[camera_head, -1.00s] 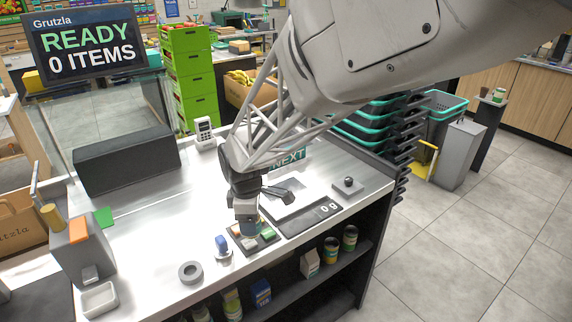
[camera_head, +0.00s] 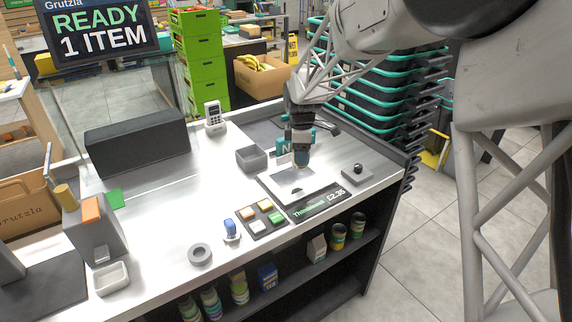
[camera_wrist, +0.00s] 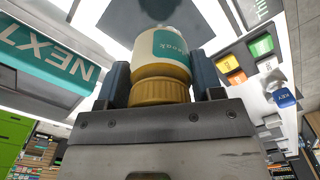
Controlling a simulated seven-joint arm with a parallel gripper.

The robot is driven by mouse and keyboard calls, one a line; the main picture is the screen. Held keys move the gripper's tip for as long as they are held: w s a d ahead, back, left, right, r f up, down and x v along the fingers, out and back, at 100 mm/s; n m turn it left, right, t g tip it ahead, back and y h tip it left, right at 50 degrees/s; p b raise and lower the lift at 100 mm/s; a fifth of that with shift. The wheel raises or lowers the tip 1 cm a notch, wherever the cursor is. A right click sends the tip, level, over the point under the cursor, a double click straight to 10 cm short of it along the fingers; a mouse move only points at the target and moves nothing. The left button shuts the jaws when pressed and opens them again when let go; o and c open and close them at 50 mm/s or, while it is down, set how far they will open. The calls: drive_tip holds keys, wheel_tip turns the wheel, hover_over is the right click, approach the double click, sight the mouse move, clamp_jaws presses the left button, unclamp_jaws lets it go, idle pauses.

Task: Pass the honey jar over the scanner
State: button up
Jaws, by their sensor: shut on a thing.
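The honey jar (camera_wrist: 160,48) shows in the wrist view as a pale jar with a teal label and a ribbed golden lid. My gripper (camera_wrist: 164,88) is shut on it at the lid, one finger on each side. In the head view my gripper (camera_head: 301,160) points down above the white scanner plate (camera_head: 275,188). The jar is small there and partly hidden by the fingers. The plate's front display (camera_head: 318,205) reads "Thank you" and £2.35. The overhead sign (camera_head: 97,32) reads "READY 1 ITEM".
The counter's left middle is clear.

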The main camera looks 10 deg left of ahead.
drive_tip(key=w, duration=0.1)
drive_tip(key=w+d, duration=0.2)
drive_tip(key=w, duration=0.1)
drive_tip(key=shift+d+r, duration=0.15)
drive_tip(key=shift+d, duration=0.1)
drive_tip(key=shift+s, duration=0.1)
drive_tip(key=shift+s+a+f, duration=0.2)
drive_tip(key=shift+a+f, duration=0.05)
drive_tip(key=shift+f, duration=0.25)
drive_tip(key=shift+s+a+f, duration=0.2)
drive_tip(key=shift+s+f, duration=0.05)
drive_tip(key=shift+f, duration=0.2)
drive_tip(key=shift+s+a+f, duration=0.2)
drive_tip(key=shift+a+f, duration=0.05)
drive_tip(key=shift+f, duration=0.25)
drive_tip(key=shift+s+a, duration=0.2)
drive_tip(key=shift+a, duration=0.05)
drive_tip(key=shift+s+a, duration=1.95)
drive_tip(key=shift+s, duration=0.05)
drive_tip(key=shift+s+a+r, duration=0.2)
drive_tip(key=shift+r, duration=0.3)
drive_tip(key=shift+s+a+r, duration=0.25)
drive_tip(key=shift+r, duration=0.2)
drive_tip(key=shift+s+a+r, duration=0.2)
drive_tip(key=shift+r, duration=0.3)
drive_tip(key=shift+r, duration=0.1)
